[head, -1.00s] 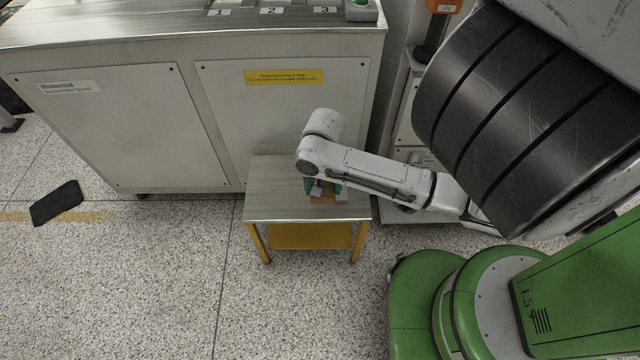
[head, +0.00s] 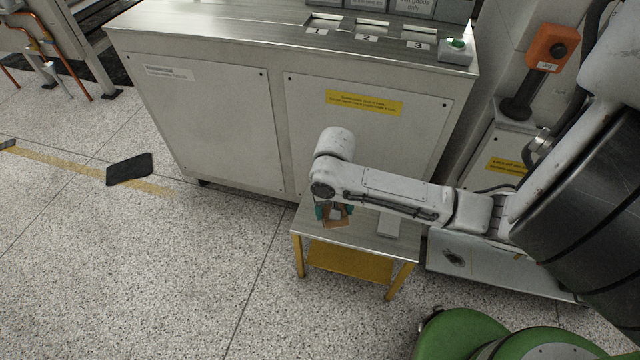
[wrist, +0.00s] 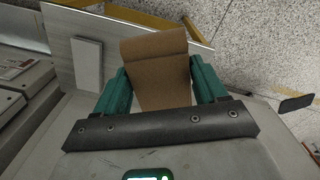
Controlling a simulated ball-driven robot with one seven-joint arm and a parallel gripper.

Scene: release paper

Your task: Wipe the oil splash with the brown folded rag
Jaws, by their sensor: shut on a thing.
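My gripper (head: 334,214) is over the left part of the small metal-topped table (head: 308,232). Its teal fingers are shut on the brown folded rag (head: 337,222). In the wrist view, the rag (wrist: 158,70) stands out flat between the two fingers of my gripper (wrist: 160,82), its folded edge outward. The rag looks clear of the tabletop, but I cannot tell the gap. I cannot make out the oil splash for certain in either view.
A pale block (head: 388,226) lies on the table right of my gripper. A large metal cabinet (head: 215,125) stands behind. A black mat (head: 130,169) lies on the floor at left, by a yellow line. Open speckled floor (head: 130,270) lies left of the table.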

